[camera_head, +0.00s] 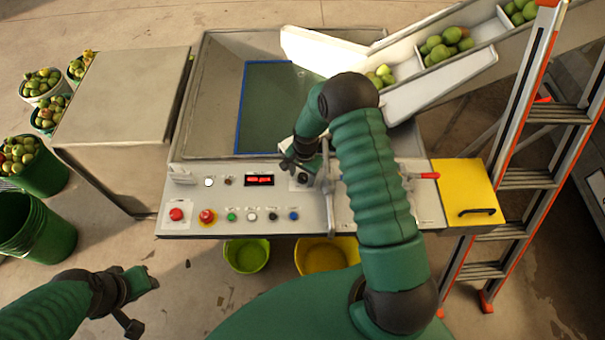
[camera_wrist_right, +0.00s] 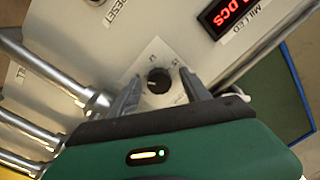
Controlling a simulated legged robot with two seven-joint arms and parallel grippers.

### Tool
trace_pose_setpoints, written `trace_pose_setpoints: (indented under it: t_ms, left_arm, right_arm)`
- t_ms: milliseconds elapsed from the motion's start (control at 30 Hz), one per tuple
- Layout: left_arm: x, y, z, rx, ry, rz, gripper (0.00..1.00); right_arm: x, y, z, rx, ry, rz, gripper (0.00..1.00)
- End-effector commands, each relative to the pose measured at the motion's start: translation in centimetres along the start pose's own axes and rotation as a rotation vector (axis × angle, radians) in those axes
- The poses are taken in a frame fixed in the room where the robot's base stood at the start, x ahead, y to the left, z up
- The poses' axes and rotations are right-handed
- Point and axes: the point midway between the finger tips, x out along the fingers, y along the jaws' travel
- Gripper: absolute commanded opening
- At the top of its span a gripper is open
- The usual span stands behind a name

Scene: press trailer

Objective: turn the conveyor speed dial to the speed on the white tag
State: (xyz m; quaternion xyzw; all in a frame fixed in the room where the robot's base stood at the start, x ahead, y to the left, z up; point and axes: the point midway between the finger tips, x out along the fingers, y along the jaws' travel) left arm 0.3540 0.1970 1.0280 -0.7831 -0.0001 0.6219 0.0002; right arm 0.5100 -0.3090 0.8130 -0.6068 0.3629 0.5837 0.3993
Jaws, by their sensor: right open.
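The black round dial (camera_wrist_right: 158,81) sits on a pale square plate (camera_wrist_right: 157,58) with small marks around it; I cannot read its setting. In the head view the dial (camera_head: 303,178) shows beside my right gripper (camera_head: 302,160). In the right wrist view my right gripper (camera_wrist_right: 161,75) is open, with one finger on each side of the dial; whether they touch it I cannot tell. My left gripper (camera_head: 140,281) is low at the left, away from the panel, its jaws unclear. I cannot make out a white tag with a readable speed.
The control panel (camera_head: 330,215) carries a red display (camera_head: 260,180), a red button (camera_head: 176,214), an emergency stop (camera_head: 207,216) and several small buttons. Metal levers (camera_wrist_right: 50,70) stand close beside the dial. A yellow box (camera_head: 465,185) and ladder (camera_head: 520,150) are at the right.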

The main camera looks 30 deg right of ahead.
Motion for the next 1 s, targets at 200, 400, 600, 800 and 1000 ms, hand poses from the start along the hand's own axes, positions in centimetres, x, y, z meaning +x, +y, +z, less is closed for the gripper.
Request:
trace_pose_setpoints:
  t_ms: [200,400,600,800,1000]
  left_arm:
    - [0.02,-0.01,0.01,0.000,0.000,0.000,0.36]
    - [0.02,0.00,0.00,0.000,0.000,0.000,0.36]
    - [0.03,0.00,0.01,0.000,0.000,0.000,0.36]
    - [0.09,0.00,0.02,0.000,0.000,0.000,0.36]
    - [0.29,0.00,0.07,0.000,0.000,0.000,0.36]
  right_arm:
    - [0.02,0.13,-0.16,0.001,-0.001,-0.001,0.38]
    - [0.00,0.08,-0.23,0.001,0.000,-0.001,0.12]
    - [0.00,0.08,-0.36,0.001,0.002,-0.001,0.00]
    - [-0.01,0.05,-0.42,-0.020,0.002,-0.003,0.00]
    - [-0.01,0.00,-0.47,-0.099,-0.002,-0.004,0.00]
